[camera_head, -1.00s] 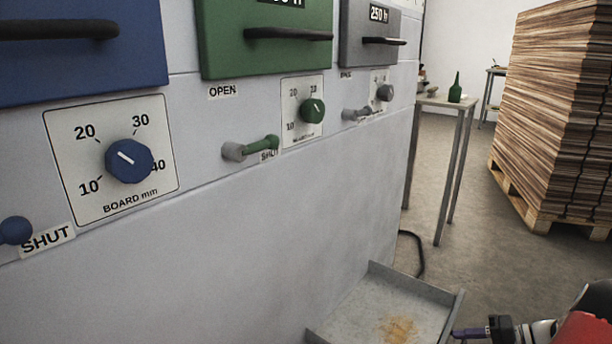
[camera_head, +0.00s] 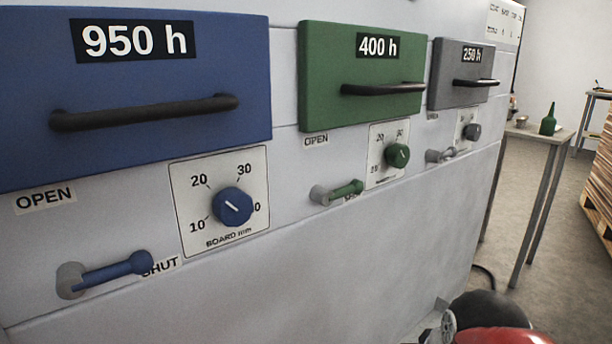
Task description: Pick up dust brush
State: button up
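I cannot make out a dust brush in the current head view. My gripper's fingers are not visible; only part of my red and black arm shows at the bottom right edge. Whether the gripper holds anything cannot be seen.
A pale machine wall fills most of the view, with a blue drawer (camera_head: 150,165), a green drawer (camera_head: 325,75) and a grey drawer (camera_head: 445,90). Knobs and levers sit below them. A small table (camera_head: 545,134) with a green bottle (camera_head: 548,124) stands right, beside open floor and stacked boards (camera_head: 603,165).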

aim_at(521, 121)
jog(key=k+l+z, duration=0.2)
jog(key=z, duration=0.15)
jog(key=k+l+z, duration=0.15)
jog(key=l+z, duration=0.25)
jog(key=l, duration=0.1)
